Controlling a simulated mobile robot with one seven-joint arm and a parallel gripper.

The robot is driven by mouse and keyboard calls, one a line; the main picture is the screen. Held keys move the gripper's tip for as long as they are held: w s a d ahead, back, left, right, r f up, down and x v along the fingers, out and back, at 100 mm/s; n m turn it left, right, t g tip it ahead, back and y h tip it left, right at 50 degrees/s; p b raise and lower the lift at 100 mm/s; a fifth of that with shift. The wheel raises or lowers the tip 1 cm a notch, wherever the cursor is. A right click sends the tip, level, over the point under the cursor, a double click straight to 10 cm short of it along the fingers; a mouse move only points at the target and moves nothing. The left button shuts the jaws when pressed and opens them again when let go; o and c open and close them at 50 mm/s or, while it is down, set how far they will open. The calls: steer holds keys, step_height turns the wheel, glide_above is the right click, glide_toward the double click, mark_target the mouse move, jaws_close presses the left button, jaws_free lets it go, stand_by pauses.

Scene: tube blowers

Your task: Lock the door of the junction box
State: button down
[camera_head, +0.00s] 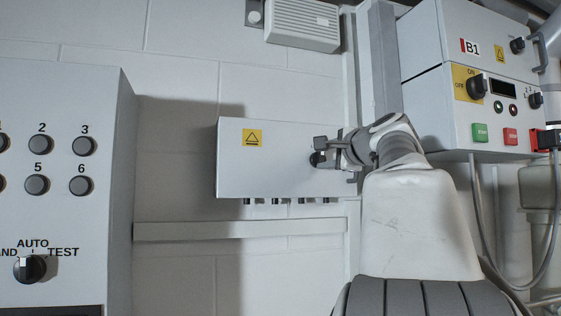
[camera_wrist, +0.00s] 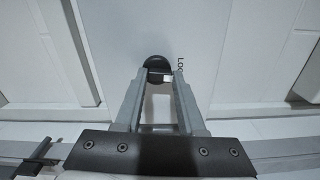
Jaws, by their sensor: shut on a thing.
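The junction box (camera_head: 270,172) is a light grey box on the wall in the middle of the head view. Its door carries a yellow warning triangle label and looks closed. A black round lock knob (camera_wrist: 157,64) sits on the door, with part of a "Loc..." label beside it in the wrist view. My gripper (camera_head: 322,150) is at the right part of the door. In the wrist view my gripper (camera_wrist: 158,77) has its two fingertips on either side of the knob's raised handle, shut on it. The fingers partly hide the knob, and the rest of the label is cut off.
A control panel with numbered buttons (camera_head: 62,190) stands at the left. A B1 control box (camera_head: 475,80) with knobs and buttons is at the upper right, close to my arm. A horizontal wall rail (camera_head: 240,230) runs below the junction box.

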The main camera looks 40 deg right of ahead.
steer(key=shift+n, duration=0.6)
steer(key=c, duration=0.5)
jaws_free()
steer(key=shift+s+a, duration=0.1)
steer(key=shift+s, duration=0.05)
